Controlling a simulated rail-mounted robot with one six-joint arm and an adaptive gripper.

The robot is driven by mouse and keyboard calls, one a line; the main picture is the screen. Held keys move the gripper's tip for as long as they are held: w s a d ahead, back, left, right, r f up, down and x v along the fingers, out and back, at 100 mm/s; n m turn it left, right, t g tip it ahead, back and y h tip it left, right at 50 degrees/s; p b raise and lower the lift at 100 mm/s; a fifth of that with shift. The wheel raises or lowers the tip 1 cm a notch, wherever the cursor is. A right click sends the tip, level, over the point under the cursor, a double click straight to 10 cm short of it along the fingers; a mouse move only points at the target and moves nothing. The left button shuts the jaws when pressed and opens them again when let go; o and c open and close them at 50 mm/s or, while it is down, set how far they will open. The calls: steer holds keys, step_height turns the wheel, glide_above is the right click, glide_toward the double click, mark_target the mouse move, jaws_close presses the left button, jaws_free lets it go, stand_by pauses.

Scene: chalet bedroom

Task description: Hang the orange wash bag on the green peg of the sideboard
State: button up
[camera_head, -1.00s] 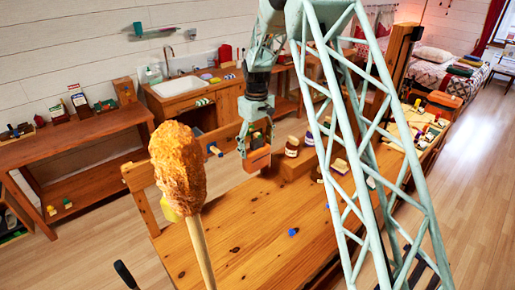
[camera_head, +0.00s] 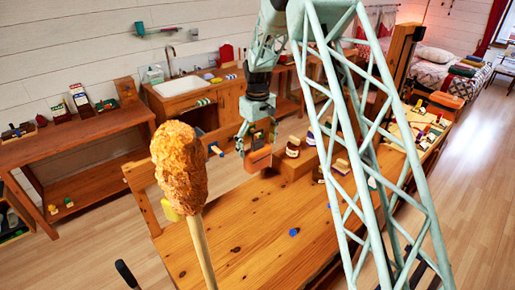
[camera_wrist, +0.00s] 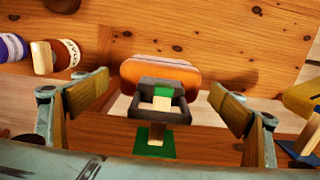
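The orange wash bag (camera_wrist: 160,75) sits between the fingers of my gripper (camera_wrist: 158,103) in the wrist view. Its dark square loop (camera_wrist: 143,97) appears to pass around the green-tipped peg (camera_wrist: 163,91), with the loop's near bar crossing over the wooden stem. The peg's green base plate (camera_wrist: 155,142) shows below. My fingers are spread, with gaps on both sides of the bag and loop. In the head view the bag (camera_head: 258,159) is just below my gripper (camera_head: 257,140), at the sideboard's back rail. The peg is hidden there.
A blue peg (camera_head: 216,150) is left of the bag on the rail. Jars (camera_wrist: 68,55) stand close to my left finger in the wrist view. The sideboard top (camera_head: 245,230) is mostly clear in front.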

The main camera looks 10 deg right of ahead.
mark_target(258, 131)
steer(key=shift+r, duration=0.1)
stand_by(0.3)
step_height(258, 131, up, 11)
steer(key=shift+r, duration=0.4)
stand_by(0.4)
stand_by(0.4)
steer(key=shift+s+r, duration=0.15)
steer(key=shift+r, duration=0.1)
steer(key=s+r+m+t+b, duration=0.1)
steer(key=s+r+b, duration=0.1)
steer(key=s+r, duration=0.6)
steer(key=s+r+m+b, duration=0.1)
steer(key=s+r, duration=0.3)
steer(key=s, duration=0.8)
steer(key=s+r+m+t+b, duration=0.1)
steer(key=s+r+b, duration=0.1)
steer(key=s+r, duration=0.6)
steer(key=s+f+m+t+b, duration=0.1)
steer(key=s+f, duration=0.3)
steer(key=s, duration=1.3)
steer(key=s+f+m+t+b, duration=0.1)
steer(key=s+f+b, duration=0.3)
steer(key=s, duration=1.3)
steer(key=shift+d+f+m, duration=0.25)
steer(key=shift+d+m, duration=0.05)
steer(key=shift+d, duration=0.15)
